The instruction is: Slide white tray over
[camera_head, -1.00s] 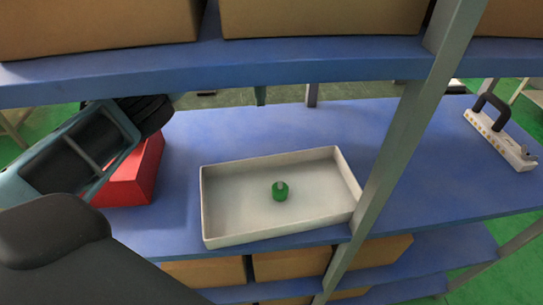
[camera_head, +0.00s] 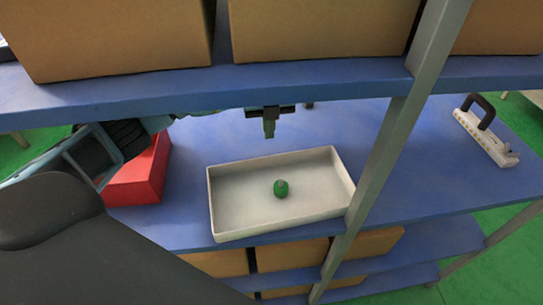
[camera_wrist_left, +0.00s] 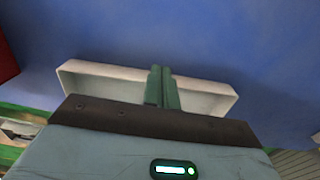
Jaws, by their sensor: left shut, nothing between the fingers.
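The white tray (camera_head: 235,212) sits on the blue middle shelf at its front edge, left of a grey post, with a small green object (camera_head: 281,188) inside. My left gripper (camera_head: 269,134) reaches in from the left under the upper shelf. It is shut and empty, fingers pointing down, near the tray's back wall; I cannot tell whether it touches. In the left wrist view the shut fingers (camera_wrist_left: 162,88) lie over the tray (camera_wrist_left: 100,75), hiding its middle; the green object is hidden there. My right gripper is not in view.
A red box (camera_head: 140,180) stands left of the tray. The grey post (camera_head: 385,150) crosses in front at the tray's right end. Cardboard boxes (camera_head: 320,30) stand on the upper shelf. A white tool with a black handle (camera_head: 485,130) lies far right.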

